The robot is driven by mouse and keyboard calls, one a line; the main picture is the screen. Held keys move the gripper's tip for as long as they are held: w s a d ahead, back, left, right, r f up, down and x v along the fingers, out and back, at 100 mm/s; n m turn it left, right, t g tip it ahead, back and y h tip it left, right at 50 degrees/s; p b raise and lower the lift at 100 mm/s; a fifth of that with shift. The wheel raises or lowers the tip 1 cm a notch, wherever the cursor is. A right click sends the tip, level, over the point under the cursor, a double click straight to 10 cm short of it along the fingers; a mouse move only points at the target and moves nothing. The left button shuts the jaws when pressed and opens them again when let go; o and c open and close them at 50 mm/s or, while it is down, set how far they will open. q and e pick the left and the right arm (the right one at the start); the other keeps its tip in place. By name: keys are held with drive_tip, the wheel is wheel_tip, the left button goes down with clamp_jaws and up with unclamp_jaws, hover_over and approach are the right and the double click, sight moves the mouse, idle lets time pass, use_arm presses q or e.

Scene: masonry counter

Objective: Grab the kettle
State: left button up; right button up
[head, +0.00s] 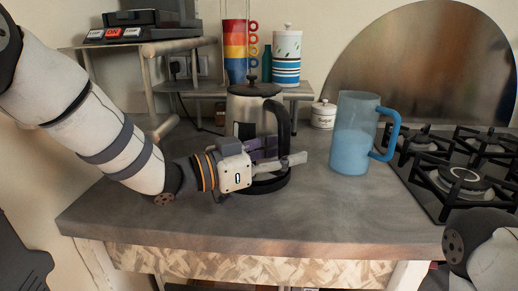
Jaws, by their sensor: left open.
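The kettle (240,108) is a metal pot with a black lid and a black handle, and it stands upright on the grey counter (330,222). Its handle faces the right front. My left gripper (296,168) is in front of the kettle, near the lower part of the handle, and covers the kettle's lower body. The gripper's jaws are open. I cannot tell whether a finger touches the handle. Part of my right arm shows at the lower right edge, but its gripper is out of view.
A blue jug (353,140) stands right of the kettle, beside a gas stove (460,180). A small white lidded jar (323,116) is behind. A shelf (292,90) holds stacked coloured cups (235,50) and a striped canister (286,57). The counter front is clear.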

use_arm(q)
drive_tip(key=shift+w+d, duration=0.1)
drive_tip(key=shift+d, duration=0.05)
clamp_jaws()
drive_tip(key=shift+r, duration=0.2)
drive_tip(key=shift+r, duration=0.1)
